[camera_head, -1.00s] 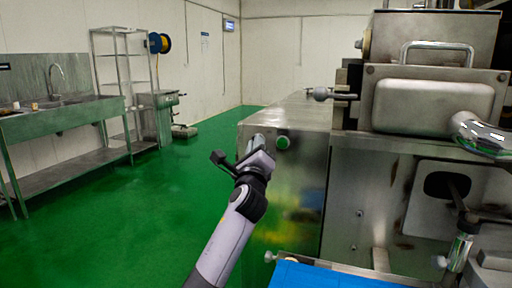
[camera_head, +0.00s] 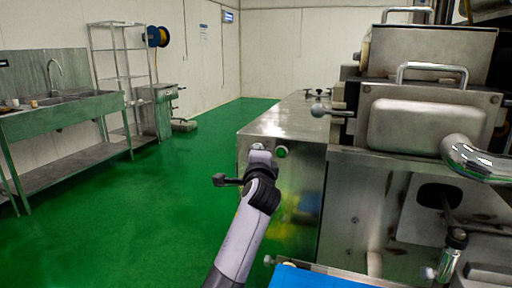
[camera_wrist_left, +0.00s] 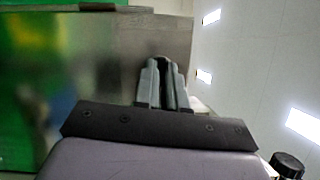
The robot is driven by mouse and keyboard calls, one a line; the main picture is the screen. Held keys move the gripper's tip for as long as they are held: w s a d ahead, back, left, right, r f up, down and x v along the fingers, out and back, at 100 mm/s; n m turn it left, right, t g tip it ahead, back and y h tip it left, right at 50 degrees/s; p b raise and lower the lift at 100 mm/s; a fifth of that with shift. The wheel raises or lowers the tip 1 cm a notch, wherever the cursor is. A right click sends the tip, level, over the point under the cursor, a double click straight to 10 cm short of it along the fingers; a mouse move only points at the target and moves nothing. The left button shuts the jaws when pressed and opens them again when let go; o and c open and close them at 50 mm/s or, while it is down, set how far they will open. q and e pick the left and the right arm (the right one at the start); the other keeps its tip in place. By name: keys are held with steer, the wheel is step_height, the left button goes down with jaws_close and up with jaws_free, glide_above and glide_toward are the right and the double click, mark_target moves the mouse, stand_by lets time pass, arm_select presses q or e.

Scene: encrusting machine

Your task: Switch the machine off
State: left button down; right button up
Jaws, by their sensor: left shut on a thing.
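The machine's metal cabinet (camera_head: 300,185) stands right of centre in the head view, with a round green button (camera_head: 281,152) near the top of its front face. My left gripper (camera_head: 258,153) is at that face, just left of the green button. In the left wrist view its fingers (camera_wrist_left: 164,75) are close together near the cabinet's top edge, shut on a small dark part that they mostly hide. I cannot tell its exact shape or setting. My right gripper is in neither view.
Machine housing with a bar handle (camera_head: 432,72), a ball-ended lever (camera_head: 330,111) and a chrome pipe (camera_head: 478,158) rises at the right. A blue surface (camera_head: 315,277) lies at the bottom. Green floor (camera_head: 180,190) is clear towards the sink bench (camera_head: 75,108) and rack.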

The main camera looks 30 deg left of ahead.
arm_select(q)
steer(key=shift+r+n+g+h+p, duration=0.1)
steer(key=shift+n+g+h+p, duration=0.35)
steer(key=shift+n+p, duration=0.9)
steer(key=shift+r+n+g+h+p, duration=0.15)
steer(key=shift+n+h+p, duration=0.45)
steer(key=shift+n+p, duration=0.7)
steer(key=shift+r+n+g+h+p, duration=0.1)
steer(key=shift+n+g+h+p, duration=0.4)
steer(key=shift+n+p, duration=0.8)
steer(key=shift+f, duration=0.1)
steer(key=c, duration=1.2)
jaws_free()
steer(key=shift+s, duration=0.1)
steer(key=v, duration=0.7)
steer(key=shift+b, duration=0.3)
steer(key=shift+a, duration=0.1)
